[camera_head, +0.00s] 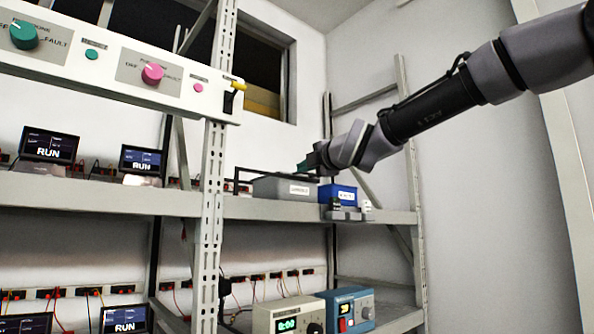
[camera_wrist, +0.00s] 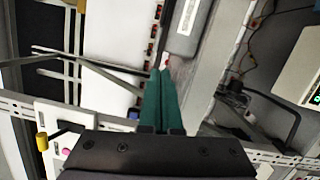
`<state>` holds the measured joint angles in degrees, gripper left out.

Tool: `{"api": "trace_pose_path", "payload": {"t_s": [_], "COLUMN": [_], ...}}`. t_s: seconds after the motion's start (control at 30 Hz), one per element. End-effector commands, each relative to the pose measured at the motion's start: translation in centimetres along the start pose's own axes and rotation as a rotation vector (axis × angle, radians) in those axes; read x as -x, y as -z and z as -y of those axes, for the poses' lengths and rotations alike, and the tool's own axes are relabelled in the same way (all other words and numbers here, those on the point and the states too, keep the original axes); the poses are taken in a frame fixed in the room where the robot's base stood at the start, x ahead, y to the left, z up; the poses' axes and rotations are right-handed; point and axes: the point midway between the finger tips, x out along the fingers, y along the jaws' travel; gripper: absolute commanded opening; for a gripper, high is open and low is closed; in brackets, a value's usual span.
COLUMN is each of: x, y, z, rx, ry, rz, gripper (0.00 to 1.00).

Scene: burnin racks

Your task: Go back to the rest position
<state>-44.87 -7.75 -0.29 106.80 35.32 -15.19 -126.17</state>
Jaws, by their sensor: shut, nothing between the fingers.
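My gripper (camera_head: 304,166) is at the end of my arm, which reaches in from the upper right of the head view. Its tip appears in front of or over the grey bin on the rack's upper shelf; I cannot tell the exact gap. In the wrist view the two green fingers (camera_wrist: 159,76) lie together, shut, with nothing between them.
A grey bin (camera_head: 270,188) and a blue bin (camera_head: 337,193) stand on the rack shelf (camera_head: 255,208). A control panel (camera_head: 120,62) with green and pink knobs and a yellow lever is at upper left. Two instruments sit below. The right wall side looks clear.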

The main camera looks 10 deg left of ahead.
Motion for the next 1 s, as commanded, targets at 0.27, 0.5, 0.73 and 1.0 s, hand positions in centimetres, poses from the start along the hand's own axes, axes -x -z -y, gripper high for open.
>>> {"api": "trace_pose_path", "payload": {"t_s": [0.27, 0.5, 0.73, 1.0], "x": [0.9, 2.5, 10.7, 24.6], "y": [0.1, -2.1, -9.0, -13.5], "z": [0.1, 1.5, 9.1, 20.1], "rx": [0.001, -0.121, -0.705, -1.533], "ry": [0.001, 0.05, 0.269, 0.426], "rz": [0.0, 0.013, 0.157, 0.62], "gripper": [0.0, 0.0, 0.0, 0.0]}}
